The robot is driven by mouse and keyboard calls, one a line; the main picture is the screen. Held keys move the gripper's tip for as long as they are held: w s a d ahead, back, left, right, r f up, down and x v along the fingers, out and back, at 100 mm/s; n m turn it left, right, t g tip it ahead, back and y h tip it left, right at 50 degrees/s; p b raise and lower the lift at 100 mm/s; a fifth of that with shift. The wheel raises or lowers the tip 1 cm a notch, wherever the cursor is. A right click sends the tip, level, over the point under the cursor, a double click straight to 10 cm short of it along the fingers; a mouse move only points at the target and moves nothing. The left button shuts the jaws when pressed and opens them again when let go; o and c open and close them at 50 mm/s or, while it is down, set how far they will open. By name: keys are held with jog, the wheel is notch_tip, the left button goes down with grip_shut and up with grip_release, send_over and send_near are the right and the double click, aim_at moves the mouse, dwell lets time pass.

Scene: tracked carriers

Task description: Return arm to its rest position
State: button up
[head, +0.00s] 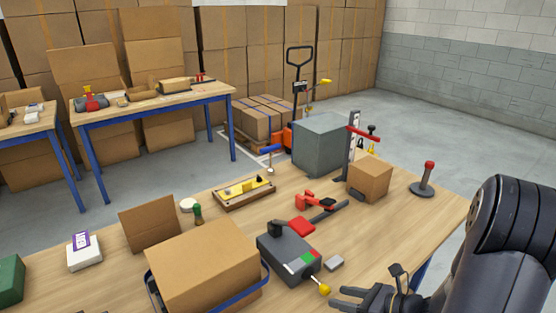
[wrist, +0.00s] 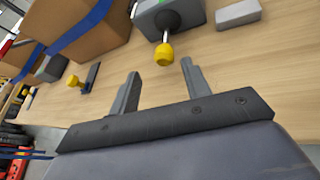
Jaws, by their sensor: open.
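My arm comes in from the lower right of the head view, and my gripper (head: 362,294) is low at the table's front edge. In the wrist view my gripper (wrist: 160,78) has its two dark fingers spread apart with nothing between them. Just beyond the fingertips is a yellow knob (wrist: 164,54) on a rod from a grey box. In the head view this yellow knob (head: 324,289) is just left of the fingers, and the grey box (head: 287,259) has red and green patches on top. I cannot tell whether a finger touches the knob.
A large cardboard box (head: 205,262) with a blue strap stands left of the grey box. A small grey block (head: 334,263) lies near the gripper. A red-topped post (head: 425,178), a small carton (head: 370,178) and a red clamp (head: 314,201) stand farther back. Bare wood (head: 385,232) lies right of centre.

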aim_at(328, 293)
jog(key=shift+x, duration=1.65)
jog(key=shift+d, duration=0.1)
jog(key=v, duration=1.1)
jog(key=x, duration=1)
jog(key=shift+a, duration=0.2)
jog(key=shift+w+d+f, duration=0.1)
jog(key=shift+w+d, duration=0.1)
jog(key=shift+w, duration=0.5)
jog(key=shift+w+d+p, duration=0.2)
jog(key=shift+d+p, duration=0.1)
jog(key=shift+p, duration=0.05)
